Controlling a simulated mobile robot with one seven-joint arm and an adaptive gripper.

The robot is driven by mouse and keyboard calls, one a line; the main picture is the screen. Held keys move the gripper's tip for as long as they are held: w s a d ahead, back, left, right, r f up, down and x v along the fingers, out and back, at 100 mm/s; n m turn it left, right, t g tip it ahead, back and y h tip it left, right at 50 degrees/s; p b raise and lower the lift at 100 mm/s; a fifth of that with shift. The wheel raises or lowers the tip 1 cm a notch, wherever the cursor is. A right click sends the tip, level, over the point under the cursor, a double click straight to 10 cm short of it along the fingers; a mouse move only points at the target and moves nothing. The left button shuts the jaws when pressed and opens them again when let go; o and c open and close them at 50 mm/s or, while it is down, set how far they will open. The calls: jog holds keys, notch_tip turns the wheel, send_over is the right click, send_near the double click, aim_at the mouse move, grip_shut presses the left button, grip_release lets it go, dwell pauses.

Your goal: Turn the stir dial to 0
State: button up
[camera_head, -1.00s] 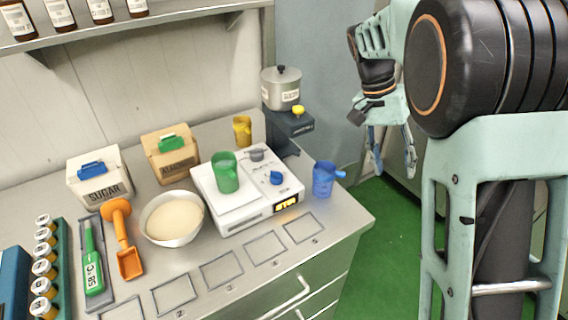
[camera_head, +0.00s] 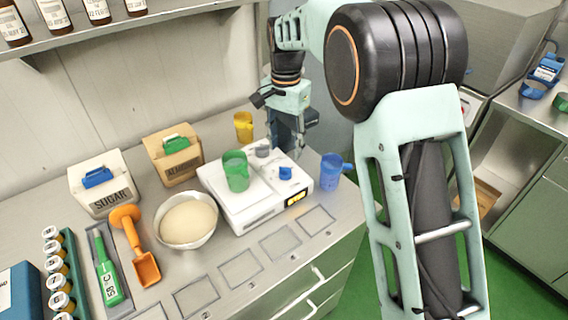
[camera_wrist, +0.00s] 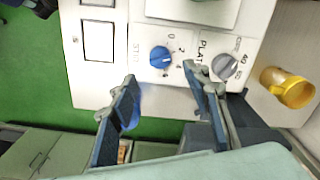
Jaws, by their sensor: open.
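The blue stir dial (camera_head: 285,173) is on the white hot-plate unit (camera_head: 240,218), right of the green cup (camera_head: 236,172). In the wrist view the stir dial (camera_wrist: 161,58) lies beyond the fingertips, beside printed numbers with 0 near its top; I cannot tell its exact setting. The grey plate dial (camera_wrist: 227,67) is to its right and also shows in the head view (camera_head: 262,151). My gripper (camera_wrist: 158,76) is open and empty, its fingers spread around the line to the stir dial, not visibly touching it. In the head view my gripper (camera_head: 289,140) hangs behind the unit's right end.
A blue cup (camera_head: 331,172) stands right of the unit, and a yellow cup (camera_head: 243,127) behind it. A white bowl (camera_head: 187,222) is at its left. Marked squares line the front of the counter.

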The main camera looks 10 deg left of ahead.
aim_at(285, 167)
notch_tip(285, 167, down, 7)
jog(key=shift+f, duration=0.2)
jog(key=shift+c, duration=0.7)
jog(key=c, duration=1)
